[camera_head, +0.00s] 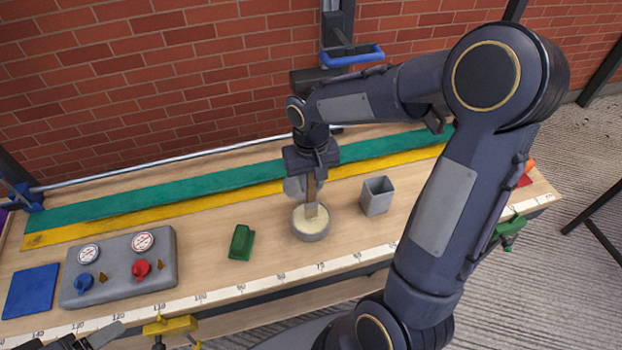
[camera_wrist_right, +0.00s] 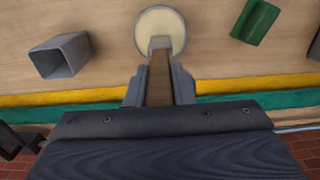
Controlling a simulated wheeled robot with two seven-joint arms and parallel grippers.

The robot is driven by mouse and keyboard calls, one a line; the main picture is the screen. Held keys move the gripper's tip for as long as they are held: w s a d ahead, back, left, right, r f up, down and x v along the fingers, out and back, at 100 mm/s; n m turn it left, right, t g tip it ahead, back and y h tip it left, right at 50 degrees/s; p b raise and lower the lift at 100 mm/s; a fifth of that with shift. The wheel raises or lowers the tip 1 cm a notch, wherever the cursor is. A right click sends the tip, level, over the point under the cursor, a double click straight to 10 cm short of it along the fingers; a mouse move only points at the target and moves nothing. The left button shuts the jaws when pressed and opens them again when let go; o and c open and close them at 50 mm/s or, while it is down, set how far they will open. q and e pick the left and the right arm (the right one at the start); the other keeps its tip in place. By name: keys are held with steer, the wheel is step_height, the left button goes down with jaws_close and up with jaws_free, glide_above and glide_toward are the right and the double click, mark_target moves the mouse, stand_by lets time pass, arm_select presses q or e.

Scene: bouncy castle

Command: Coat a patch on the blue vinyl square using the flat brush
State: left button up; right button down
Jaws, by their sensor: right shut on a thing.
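My right gripper (camera_head: 312,176) is shut on the flat brush (camera_head: 311,192), which hangs with its bristles down. The brush's brown handle (camera_wrist_right: 160,78) also shows between the fingers in the right wrist view. The brush tip is over or in a round pot of pale paste (camera_head: 310,234); I cannot tell how deep it reaches. The pot also shows in the right wrist view (camera_wrist_right: 143,35). The blue vinyl square (camera_head: 31,291) lies flat at the bench's far left. My left gripper (camera_head: 85,340) shows only partly at the bottom left edge, and its jaws are unclear.
A grey square cup (camera_head: 377,196) stands right of the pot. A green block (camera_head: 241,242) lies left of it. A grey gauge panel (camera_head: 120,268) with blue and red knobs stands beside the blue square. Teal and yellow strips (camera_head: 150,202) run along the bench's back.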

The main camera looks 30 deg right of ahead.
steer(key=shift+f+b, duration=0.45)
steer(key=shift+f, duration=0.1)
stand_by(1.3)
steer(key=shift+r+p, duration=2.8)
steer(key=shift+r, duration=0.8)
steer(key=shift+f, duration=0.1)
